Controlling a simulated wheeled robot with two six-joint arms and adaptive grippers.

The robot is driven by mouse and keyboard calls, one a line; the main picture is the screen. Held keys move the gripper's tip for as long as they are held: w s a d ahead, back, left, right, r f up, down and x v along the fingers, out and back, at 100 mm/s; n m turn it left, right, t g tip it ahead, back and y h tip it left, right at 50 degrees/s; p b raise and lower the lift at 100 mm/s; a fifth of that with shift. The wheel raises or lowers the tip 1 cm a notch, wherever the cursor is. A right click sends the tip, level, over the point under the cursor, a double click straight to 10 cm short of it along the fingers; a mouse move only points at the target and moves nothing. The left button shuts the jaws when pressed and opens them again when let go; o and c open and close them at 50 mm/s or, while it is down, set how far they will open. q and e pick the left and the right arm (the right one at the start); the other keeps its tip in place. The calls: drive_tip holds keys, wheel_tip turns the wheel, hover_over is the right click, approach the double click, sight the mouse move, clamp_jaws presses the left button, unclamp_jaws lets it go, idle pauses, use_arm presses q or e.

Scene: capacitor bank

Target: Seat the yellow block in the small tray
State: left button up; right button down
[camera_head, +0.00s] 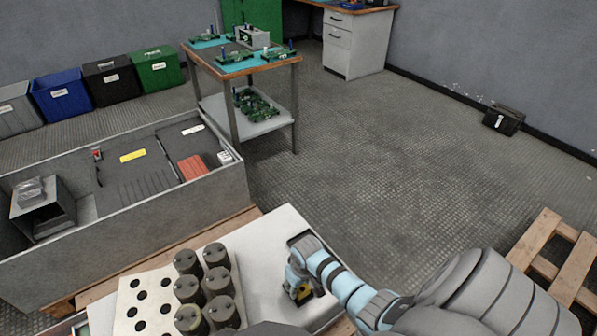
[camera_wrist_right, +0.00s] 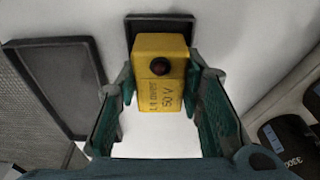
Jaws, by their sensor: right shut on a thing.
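The yellow block (camera_wrist_right: 160,85) has a dark red button and printed letters on it. My right gripper (camera_wrist_right: 155,100) is shut on it, with a green finger on each side. The small tray (camera_wrist_right: 160,20) is dark and shows just behind the block in the wrist view. The block covers part of it, and I cannot tell whether they touch. In the head view my right gripper (camera_head: 298,285) is low over the white surface, and a bit of the yellow block (camera_head: 304,293) shows there. My left gripper is not in view.
A larger dark tray (camera_wrist_right: 85,80) lies left of the block in the wrist view. In the head view, several dark capacitors (camera_head: 218,282) stand on a perforated white plate (camera_head: 137,268) to the left. A grey compartment box (camera_head: 130,235) lies beyond.

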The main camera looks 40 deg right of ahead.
drive_tip(key=shift+f, duration=0.2)
idle(0.5)
drive_tip(key=c, duration=1)
unclamp_jaws()
